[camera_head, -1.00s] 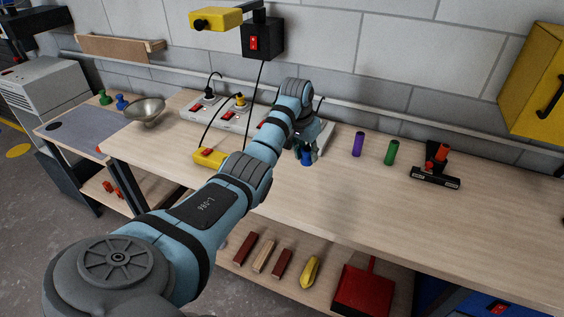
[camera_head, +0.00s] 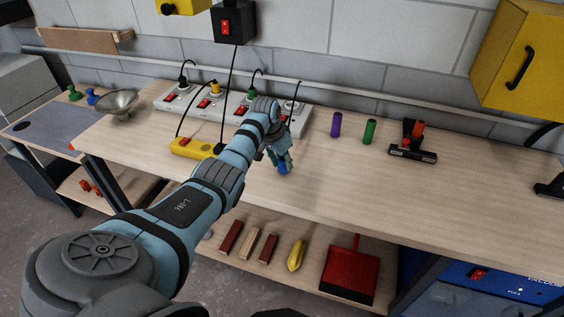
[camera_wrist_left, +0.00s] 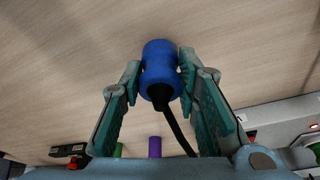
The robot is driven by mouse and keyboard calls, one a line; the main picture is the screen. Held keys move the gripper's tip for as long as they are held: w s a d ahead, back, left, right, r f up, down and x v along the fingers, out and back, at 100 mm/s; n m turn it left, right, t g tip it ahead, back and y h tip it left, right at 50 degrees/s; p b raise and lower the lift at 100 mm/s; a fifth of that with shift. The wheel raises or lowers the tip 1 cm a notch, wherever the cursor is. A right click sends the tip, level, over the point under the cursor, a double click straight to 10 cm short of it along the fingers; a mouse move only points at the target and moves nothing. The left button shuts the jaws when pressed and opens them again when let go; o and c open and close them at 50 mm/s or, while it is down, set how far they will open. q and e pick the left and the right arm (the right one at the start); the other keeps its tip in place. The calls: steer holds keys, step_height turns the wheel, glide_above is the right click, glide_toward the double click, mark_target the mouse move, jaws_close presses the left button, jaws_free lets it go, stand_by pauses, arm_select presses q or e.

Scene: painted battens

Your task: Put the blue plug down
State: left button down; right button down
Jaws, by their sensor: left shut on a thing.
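The blue plug (camera_head: 283,170) is between the fingers of my left gripper (camera_head: 280,161), low over the light wooden bench top (camera_head: 330,190). In the left wrist view the blue plug (camera_wrist_left: 160,62) sits at the fingertips of my left gripper (camera_wrist_left: 161,66), one teal-padded finger on each side, shut on it. A black cord (camera_wrist_left: 177,128) runs from the plug's dark neck. I cannot tell whether the plug touches the bench. My right gripper is not in view.
A white power strip (camera_head: 230,117) with several plugs and a yellow socket block (camera_head: 190,148) lie behind and left. A purple cylinder (camera_head: 336,125), a green cylinder (camera_head: 370,131) and a black tool (camera_head: 412,154) stand to the right. The bench front is clear.

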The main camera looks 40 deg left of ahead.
mark_target(282, 159)
arm_select(q)
steer(key=shift+f, duration=0.2)
steer(key=shift+f, duration=0.55)
steer(key=c, duration=1.2)
jaws_free()
steer(key=v, duration=0.1)
steer(key=p+v, duration=0.1)
steer(key=v, duration=0.3)
steer(key=shift+w+a+r+p, duration=0.1)
steer(key=shift+w+r+p, duration=0.1)
steer(key=shift+w+p, duration=0.15)
steer(key=v, duration=0.8)
steer(key=shift+s+p, duration=0.2)
steer(key=shift+p, duration=0.15)
steer(key=shift+f, duration=0.1)
